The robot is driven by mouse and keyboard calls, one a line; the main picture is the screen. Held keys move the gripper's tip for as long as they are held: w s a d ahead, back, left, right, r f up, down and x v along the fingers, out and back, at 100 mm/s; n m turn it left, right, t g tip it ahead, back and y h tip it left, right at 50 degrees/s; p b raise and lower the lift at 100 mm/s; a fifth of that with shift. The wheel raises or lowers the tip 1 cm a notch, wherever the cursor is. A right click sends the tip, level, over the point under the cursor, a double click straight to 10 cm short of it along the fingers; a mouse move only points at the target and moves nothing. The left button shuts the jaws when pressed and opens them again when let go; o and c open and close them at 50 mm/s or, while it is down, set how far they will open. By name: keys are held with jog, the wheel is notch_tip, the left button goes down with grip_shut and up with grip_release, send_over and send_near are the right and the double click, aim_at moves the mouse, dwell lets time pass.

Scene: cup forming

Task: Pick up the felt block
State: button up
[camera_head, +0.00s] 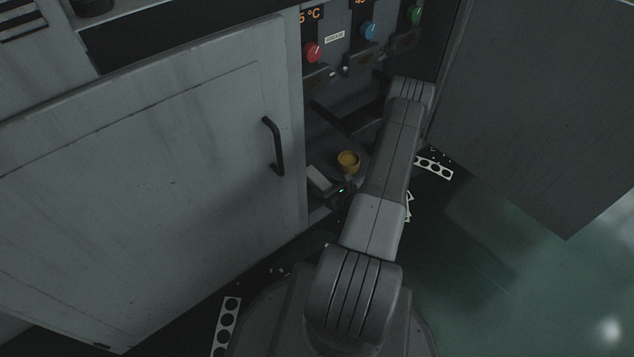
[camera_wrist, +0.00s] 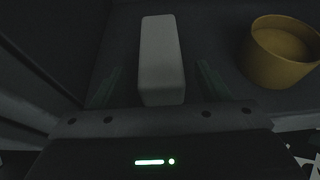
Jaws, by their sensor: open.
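The felt block is a pale, long rectangular block (camera_wrist: 161,55). It lies on a dark shelf surface, and it also shows in the head view (camera_head: 319,178) left of the yellow cup. My gripper (camera_wrist: 160,84) is open, with one finger on each side of the block's near part. A gap shows between each finger and the block. In the head view, my gripper (camera_head: 335,190) sits low beside the block, partly hidden by my own arm. The block's near end meets the gripper body's edge in the wrist view; whether they touch I cannot tell.
A yellow cup (camera_wrist: 281,53) stands right of the block; it also shows in the head view (camera_head: 348,161). A grey cabinet door with a black handle (camera_head: 273,146) is at left. Red, blue and green knobs (camera_head: 369,31) line the panel above. Perforated strips (camera_head: 434,167) lie on the floor.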

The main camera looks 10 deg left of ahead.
aim_at(319, 182)
jog(key=b+x, duration=0.1)
jog(key=x, duration=0.3)
jog(key=shift+w+a+f+b, duration=0.1)
jog(key=shift+w+a+b, duration=0.15)
jog(key=shift+b, duration=0.05)
jog(key=c, duration=1.1)
